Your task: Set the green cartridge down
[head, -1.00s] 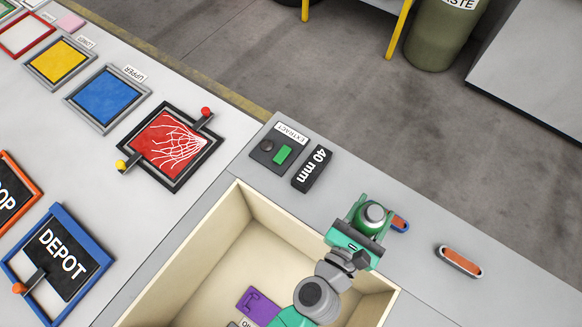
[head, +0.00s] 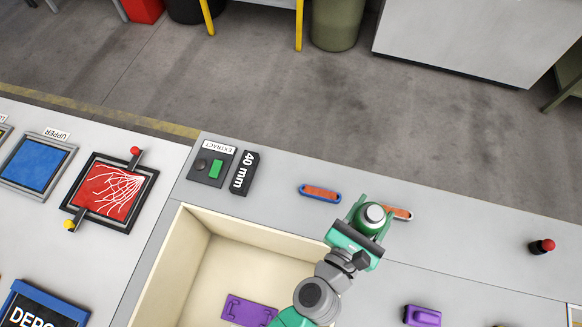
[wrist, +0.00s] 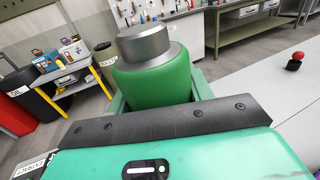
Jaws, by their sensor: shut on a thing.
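The green cartridge (head: 361,223) with a round grey cap is upright in my gripper (head: 370,216). In the wrist view the cartridge (wrist: 155,82) fills the space between the teal fingers. My gripper is shut on it. In the head view it overlaps the left end of an orange, grey-rimmed slot-shaped piece (head: 399,213) on the grey counter. I cannot tell how far the cartridge's base is above the counter; its base is hidden.
A blue-rimmed orange piece (head: 320,193) lies left of my gripper. A cream open bin (head: 190,240) with a purple part (head: 247,310) stands front left. A purple block (head: 422,316) and a red-knobbed post (head: 541,246) are to the right. The counter between them is clear.

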